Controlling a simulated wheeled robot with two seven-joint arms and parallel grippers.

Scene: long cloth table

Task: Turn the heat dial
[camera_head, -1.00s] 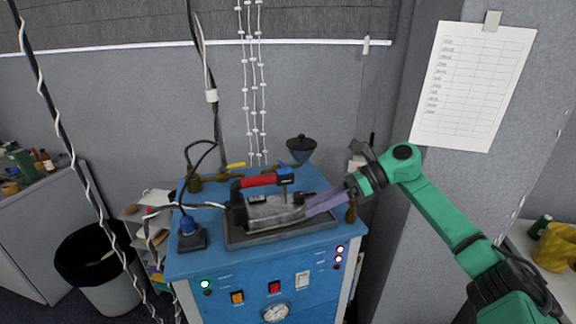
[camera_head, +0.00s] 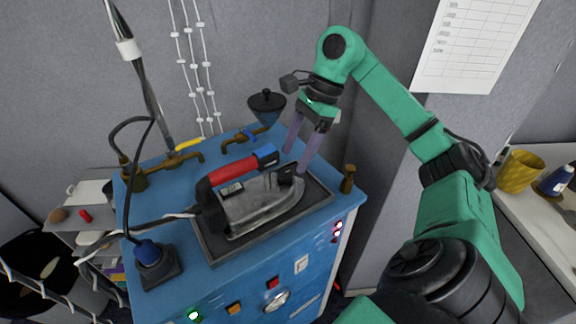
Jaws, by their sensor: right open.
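An iron (camera_head: 262,205) with a red handle (camera_head: 233,170) lies on a dark tray (camera_head: 318,197) on top of the blue cabinet (camera_head: 345,215). A black knob-like part (camera_head: 287,173) sits at the iron's right end; I cannot tell whether it is the heat dial. A round white-faced dial (camera_head: 277,300) is on the cabinet's front panel, near the bottom of the view. My right gripper (camera_head: 296,160) is open, its purple fingers pointing down just above and behind the iron's right end. Contact is unclear. My left gripper is out of view.
A blue-black plug base (camera_head: 155,263) and cable stand left of the iron. Brass taps (camera_head: 185,158) and a dark funnel (camera_head: 267,105) are behind it. A brass fitting (camera_head: 348,179) stands at the right edge. Hanging cords and a grey wall close off the back.

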